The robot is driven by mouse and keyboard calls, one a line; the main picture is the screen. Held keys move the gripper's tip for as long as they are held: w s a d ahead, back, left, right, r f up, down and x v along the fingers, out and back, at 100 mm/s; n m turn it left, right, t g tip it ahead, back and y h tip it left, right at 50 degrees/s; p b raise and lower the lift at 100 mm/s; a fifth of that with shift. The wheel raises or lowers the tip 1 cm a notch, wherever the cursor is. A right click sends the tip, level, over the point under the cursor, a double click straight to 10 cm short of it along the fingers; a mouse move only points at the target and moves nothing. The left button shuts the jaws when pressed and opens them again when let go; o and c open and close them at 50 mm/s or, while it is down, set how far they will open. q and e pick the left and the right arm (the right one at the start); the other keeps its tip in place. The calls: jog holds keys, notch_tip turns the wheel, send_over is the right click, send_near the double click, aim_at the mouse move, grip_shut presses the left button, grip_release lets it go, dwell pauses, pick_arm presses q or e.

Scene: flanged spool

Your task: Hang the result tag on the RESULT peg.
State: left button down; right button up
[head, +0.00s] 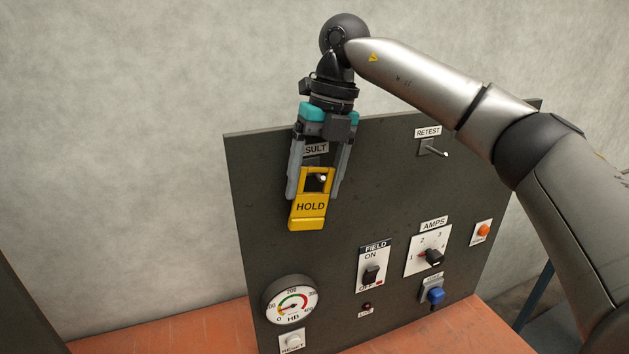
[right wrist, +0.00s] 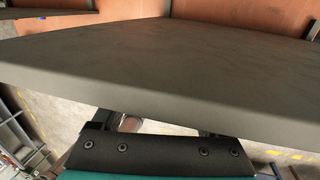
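The yellow result tag (head: 310,207), marked HOLD, is at the upper left of the dark panel in the head view. It has a square window at its top and leans slightly, in line with the gripper. My right gripper (head: 317,188) points down over it, one finger at each side edge, apparently shut on it. The RESULT peg's tip (head: 321,178) shows in the window; whether it passes through is unclear. The RESULT label (head: 316,149) is partly covered by the gripper. In the right wrist view the panel (right wrist: 160,70) hides the fingertips and tag. My left gripper is out of view.
The RETEST peg (head: 434,149) at the panel's upper right is bare. Lower down are a round gauge (head: 290,300), a FIELD switch (head: 371,272), an AMPS knob (head: 434,256) and a blue button (head: 434,294). The panel stands on an orange-brown bench top (head: 170,332).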

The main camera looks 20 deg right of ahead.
jog(key=o, duration=0.3)
jog(key=v, duration=0.7)
jog(key=p+v, duration=0.3)
jog(key=v, duration=0.5)
jog(key=shift+r, duration=0.15)
